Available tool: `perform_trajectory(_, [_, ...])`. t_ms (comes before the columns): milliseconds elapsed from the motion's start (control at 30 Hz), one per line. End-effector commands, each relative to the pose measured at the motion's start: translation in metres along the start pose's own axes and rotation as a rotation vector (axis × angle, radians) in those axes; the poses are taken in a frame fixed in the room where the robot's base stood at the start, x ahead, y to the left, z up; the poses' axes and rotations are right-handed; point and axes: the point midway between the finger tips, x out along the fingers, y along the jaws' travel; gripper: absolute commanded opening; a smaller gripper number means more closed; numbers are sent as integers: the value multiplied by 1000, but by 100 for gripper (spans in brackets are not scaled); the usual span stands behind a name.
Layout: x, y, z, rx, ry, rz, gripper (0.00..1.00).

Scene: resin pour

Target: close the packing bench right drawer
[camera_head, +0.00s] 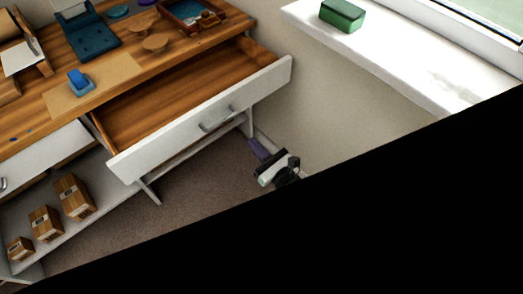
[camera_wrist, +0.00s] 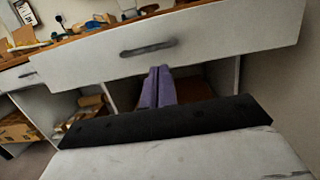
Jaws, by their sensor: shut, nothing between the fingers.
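The packing bench right drawer (camera_head: 165,140) is pulled well out, and its empty wooden inside shows in the head view. Its white front with a grey handle (camera_head: 217,118) also fills the top of the wrist view (camera_wrist: 215,35). My gripper (camera_head: 253,143) has purple fingers and is in front of the drawer, to the right of the handle in the head view. In the wrist view its fingertips (camera_wrist: 158,69) are together just below the handle (camera_wrist: 148,48), over the lower part of the front. I cannot tell whether they touch it. Nothing is held.
The bench top (camera_head: 110,85) carries a blue tape dispenser (camera_head: 81,84), a teal device and wooden discs. The left drawer (camera_head: 45,152) is beside the open one. Cartons (camera_head: 75,197) stand on the lower shelf. A windowsill (camera_head: 390,55) with a green box is at the right. My own body blacks out the lower right.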

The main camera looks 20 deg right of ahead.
Motion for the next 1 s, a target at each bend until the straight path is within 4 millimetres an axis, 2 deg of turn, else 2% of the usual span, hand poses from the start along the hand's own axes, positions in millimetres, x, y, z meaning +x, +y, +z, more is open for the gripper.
perform_trajectory(33, [12, 0, 2, 0, -1, 3, 0])
perform_trajectory(200, [47, 0, 2, -1, 0, 2, 0])
perform_trajectory(400, [75, 0, 1, -1, 1, 1, 0])
perform_trajectory(600, [85, 0, 0, -2, 2, 0, 0])
perform_trajectory(1000, [88, 0, -1, -2, 2, 1, 0])
